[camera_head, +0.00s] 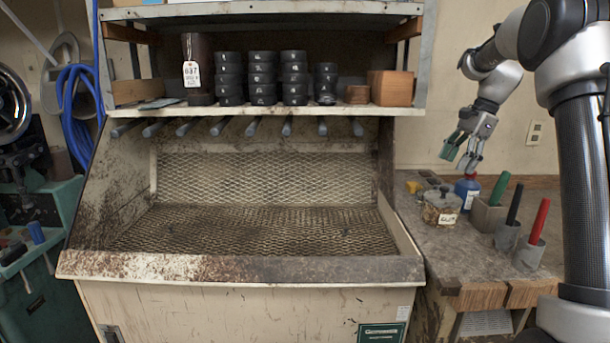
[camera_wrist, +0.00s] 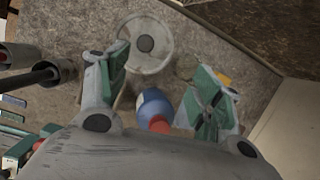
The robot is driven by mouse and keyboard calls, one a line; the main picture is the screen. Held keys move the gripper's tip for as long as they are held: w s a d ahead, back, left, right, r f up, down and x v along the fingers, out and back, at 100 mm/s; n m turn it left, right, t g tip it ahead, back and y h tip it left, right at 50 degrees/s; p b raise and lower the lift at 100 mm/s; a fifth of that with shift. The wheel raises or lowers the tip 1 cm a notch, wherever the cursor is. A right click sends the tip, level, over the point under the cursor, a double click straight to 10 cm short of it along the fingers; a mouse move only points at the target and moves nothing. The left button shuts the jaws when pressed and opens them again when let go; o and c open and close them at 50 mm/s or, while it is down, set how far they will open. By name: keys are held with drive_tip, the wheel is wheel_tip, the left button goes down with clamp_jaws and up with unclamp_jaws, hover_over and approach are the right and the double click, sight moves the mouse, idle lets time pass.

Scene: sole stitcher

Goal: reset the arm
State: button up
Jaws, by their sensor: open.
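My arm reaches in from the right in the head view, and my gripper (camera_head: 464,160) hangs pointing down above the right-hand workbench (camera_head: 412,226). Its green-padded fingers are apart with nothing between them. A blue bottle (camera_head: 467,189) with a red cap stands below the gripper. In the wrist view, the open fingers of my gripper (camera_wrist: 165,90) frame the blue bottle (camera_wrist: 153,104), which lies beyond and below them. A clear lidded jar (camera_head: 440,208) with a paper label stands left of the bottle and also shows at the top of the wrist view (camera_wrist: 146,58).
Grey holders (camera_head: 507,235) with green, black and red handles stand on the bench right of the jar. A large mesh-lined booth (camera_head: 250,266) fills the middle. Its shelf (camera_head: 350,109) carries stacked black discs (camera_head: 262,78) and a wooden box (camera_head: 391,88). A green machine (camera_head: 40,262) stands at left.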

drive_tip(key=s+a+r+n+t+h, duration=0.1)
drive_tip(key=s+a+r+n, duration=0.15)
drive_tip(key=s, duration=0.35)
drive_tip(key=s+a+r+n+h, duration=0.1)
drive_tip(key=s+r+n, duration=0.15)
drive_tip(key=s, duration=0.25)
drive_tip(key=s+f+n+t, duration=0.1)
drive_tip(key=s+f+n, duration=0.1)
drive_tip(key=s, duration=0.6)
drive_tip(key=s+a+f+n+t+h, duration=0.1)
drive_tip(key=s+f+n, duration=0.1)
drive_tip(key=s+n, duration=0.3)
drive_tip(key=s+a+f+n+t+h, duration=0.1)
drive_tip(key=s+n, duration=0.3)
drive_tip(key=s, duration=0.8)
drive_tip(key=shift+s+a+f, duration=0.15)
drive_tip(key=shift+s+f, duration=0.25)
drive_tip(key=shift+f, duration=0.05)
